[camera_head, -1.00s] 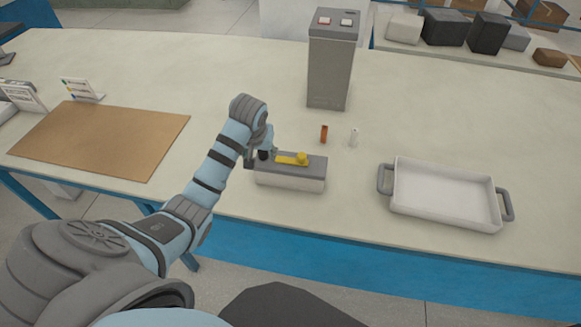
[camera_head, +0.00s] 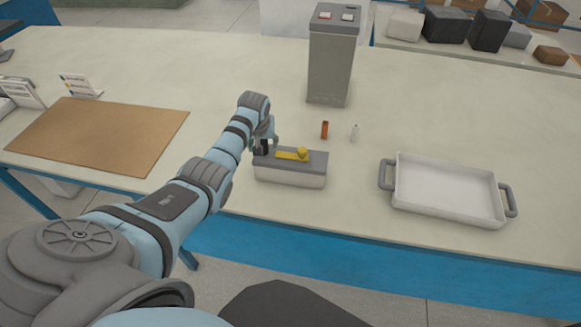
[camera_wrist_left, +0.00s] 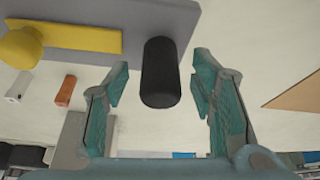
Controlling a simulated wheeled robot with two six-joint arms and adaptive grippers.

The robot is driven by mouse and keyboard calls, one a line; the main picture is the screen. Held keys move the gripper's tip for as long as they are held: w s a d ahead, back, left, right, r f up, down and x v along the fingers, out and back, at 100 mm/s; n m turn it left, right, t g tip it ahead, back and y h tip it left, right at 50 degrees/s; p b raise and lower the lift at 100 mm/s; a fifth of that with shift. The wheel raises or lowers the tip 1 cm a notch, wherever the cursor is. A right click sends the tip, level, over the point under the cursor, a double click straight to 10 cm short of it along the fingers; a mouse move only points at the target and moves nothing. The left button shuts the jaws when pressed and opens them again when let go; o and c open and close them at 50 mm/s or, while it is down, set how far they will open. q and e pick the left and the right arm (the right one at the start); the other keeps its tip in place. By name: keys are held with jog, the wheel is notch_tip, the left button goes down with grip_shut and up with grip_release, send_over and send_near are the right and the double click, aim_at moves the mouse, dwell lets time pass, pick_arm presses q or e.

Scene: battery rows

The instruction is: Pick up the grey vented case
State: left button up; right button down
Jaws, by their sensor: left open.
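No vents can be made out clearly on any case. A tall grey case (camera_head: 331,72) with a red and a white pad on top stands upright at the back of the table. A low box (camera_head: 290,172) with a grey lid and a yellow lever (camera_head: 292,154) lies nearer. A black cylinder (camera_wrist_left: 160,72) is at the lid's left end. My left gripper (camera_head: 265,141) is at that end, with its open fingers (camera_wrist_left: 160,65) on either side of the cylinder in the left wrist view. Contact cannot be told. My right gripper is not in view.
An orange cylinder (camera_head: 324,130) and a white one (camera_head: 354,133) stand behind the box. A white tray (camera_head: 445,190) with grey handles is at right, a brown board (camera_head: 100,138) at left. Several boxes (camera_head: 446,27) sit at back right. Table between board and tall case is clear.

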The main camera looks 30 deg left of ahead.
pick_arm(q)
jog(key=shift+r, duration=0.1)
grip_shut()
jog(key=shift+r, duration=0.15)
